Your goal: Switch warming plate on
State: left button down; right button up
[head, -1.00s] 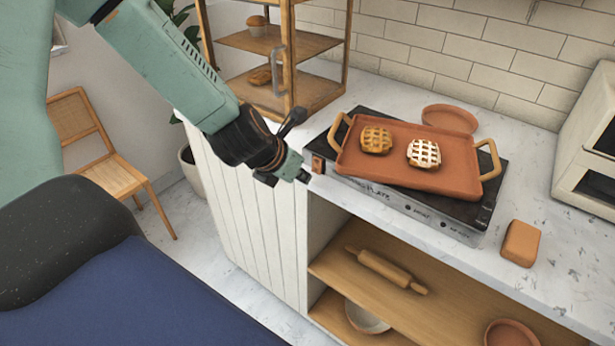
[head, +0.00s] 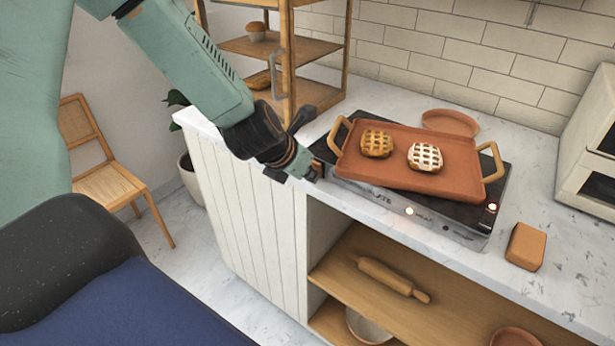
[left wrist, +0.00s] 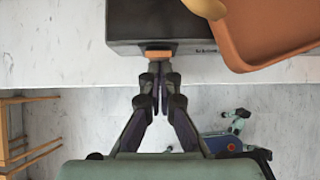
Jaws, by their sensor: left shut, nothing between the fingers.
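The warming plate (head: 349,191) is a flat black-topped unit with a silver front on the counter. Two small lights glow on it, one on the front face and one at the top right corner. A small orange-brown switch (left wrist: 158,54) juts from its edge in the left wrist view. My left gripper (head: 316,170) is shut and empty at the plate's left front corner. In the left wrist view its fingertips (left wrist: 160,70) are at the switch and seem to touch it. In the head view the gripper mostly hides the switch. My right gripper is not in view.
A terracotta tray (head: 400,181) with two lattice pies (head: 425,157) rests on the plate. A round dish (head: 450,122) lies behind it, and an orange-brown block (head: 525,246) lies to the right. A wooden rack (head: 320,95) stands at the back left. An open shelf (head: 345,268) lies below.

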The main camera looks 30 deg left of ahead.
pick_arm(q)
jog(key=shift+r, duration=0.15)
jog(key=shift+r+p, duration=0.65)
jog(key=shift+r, duration=0.1)
jog(key=shift+s+f, duration=0.1)
